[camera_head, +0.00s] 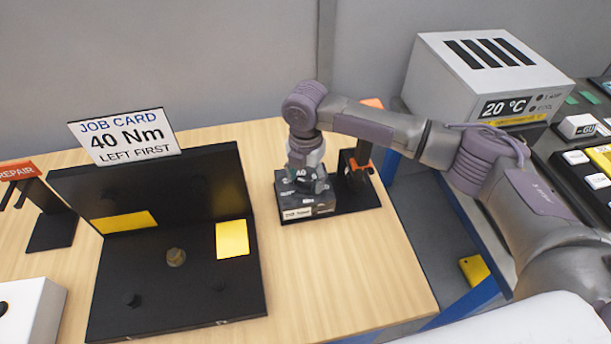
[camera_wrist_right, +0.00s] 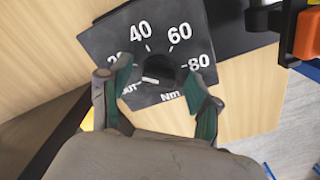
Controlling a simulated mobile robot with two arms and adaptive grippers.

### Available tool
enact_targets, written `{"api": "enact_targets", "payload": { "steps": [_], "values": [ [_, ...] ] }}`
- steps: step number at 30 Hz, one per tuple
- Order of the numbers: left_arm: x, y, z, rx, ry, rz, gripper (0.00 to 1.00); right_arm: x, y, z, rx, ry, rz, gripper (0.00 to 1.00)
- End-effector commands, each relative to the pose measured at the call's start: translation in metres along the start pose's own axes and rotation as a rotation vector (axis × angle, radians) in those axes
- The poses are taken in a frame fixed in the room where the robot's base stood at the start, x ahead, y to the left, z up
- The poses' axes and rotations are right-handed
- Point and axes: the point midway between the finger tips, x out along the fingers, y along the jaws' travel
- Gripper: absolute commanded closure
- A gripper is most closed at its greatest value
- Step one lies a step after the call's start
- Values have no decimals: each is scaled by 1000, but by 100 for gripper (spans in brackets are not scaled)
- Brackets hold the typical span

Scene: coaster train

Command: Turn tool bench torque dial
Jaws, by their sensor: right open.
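The torque dial (camera_wrist_right: 158,68) is a dark knob on a dark grey box (camera_head: 300,207) on the wooden bench. Its face reads 40, 60, 80 and Nm in the right wrist view, with a 20 partly covered. My right gripper (camera_head: 311,180) points down over the box. In the right wrist view its green-padded fingers (camera_wrist_right: 158,78) are open, one on each side of the knob. A job card (camera_head: 125,137) reads 40 Nm, left first. My left gripper is out of view.
An open black case (camera_head: 185,300) with yellow patches and a brass-coloured fitting (camera_head: 176,257) lies left of the box. An orange-and-black tool holder (camera_head: 357,165) stands close on the right. A grey 20 °C unit (camera_head: 480,75) is further right. Bare bench (camera_head: 340,270) lies in front.

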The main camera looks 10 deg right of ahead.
Motion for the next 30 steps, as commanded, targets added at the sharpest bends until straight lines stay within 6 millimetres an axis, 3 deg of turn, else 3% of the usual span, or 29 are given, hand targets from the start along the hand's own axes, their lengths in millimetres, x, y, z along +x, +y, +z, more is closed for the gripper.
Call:
{"api": "enact_targets", "payload": {
  "steps": [2,13,22,30],
  "values": [
    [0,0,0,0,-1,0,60,0,0,0,0,0,0,38],
    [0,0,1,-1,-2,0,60,0,0,0,0,0,0,98],
    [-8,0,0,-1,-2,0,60,-3,0,-1,40,3,-1,98],
    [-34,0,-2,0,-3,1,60,-6,0,-1,205,5,-2,98]
  ]
}}
